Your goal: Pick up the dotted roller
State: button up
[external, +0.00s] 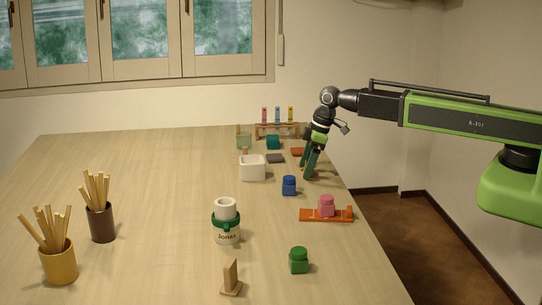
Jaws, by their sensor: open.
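I cannot make out a dotted pattern on anything, so I cannot tell which thing is the dotted roller. A small teal rounded thing (273,142) lies near the back of the table, left of my gripper; its surface is too small to read. My gripper (309,175) points down over the right side of the table, behind the blue jar (289,186) and right of the white box (252,171). Its jaws are open and nothing shows between them. A dark grey flat piece (276,158) and a small orange-red piece (297,151) lie beyond it.
A pink jar (326,206) stands on an orange tray (342,216) at the right edge. A green jar (298,261), a labelled mug (227,235) and a wooden stand (231,281) are nearer. Two stick holders (58,264) (102,224) stand left. A tube rack (278,131) is behind.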

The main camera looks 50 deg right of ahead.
jog(key=shift+w+f, duration=0.1)
jog(key=shift+f, duration=0.25)
jog(key=c, duration=1.3)
jog(key=shift+a+r+p, duration=0.1)
jog(key=shift+r+p, duration=0.3)
jog(key=shift+p, duration=0.15)
notch_tip(320, 180, up, 4)
jog(key=p, duration=0.3)
jog(key=shift+f+p, duration=0.1)
jog(key=shift+p, duration=0.25)
jog(key=s+d+r+p, duration=0.1)
jog(key=d+r+p, duration=0.1)
jog(key=d, duration=0.1)
jog(key=s+d+r+p, duration=0.1)
jog(key=d+r+p, duration=0.1)
jog(key=d, duration=0.2)
jog(key=s+d+r+p, duration=0.1)
jog(key=d+r+p, duration=0.1)
jog(key=d, duration=0.2)
jog(key=shift+s+d+r, duration=0.15)
jog(key=shift+s, duration=0.1)
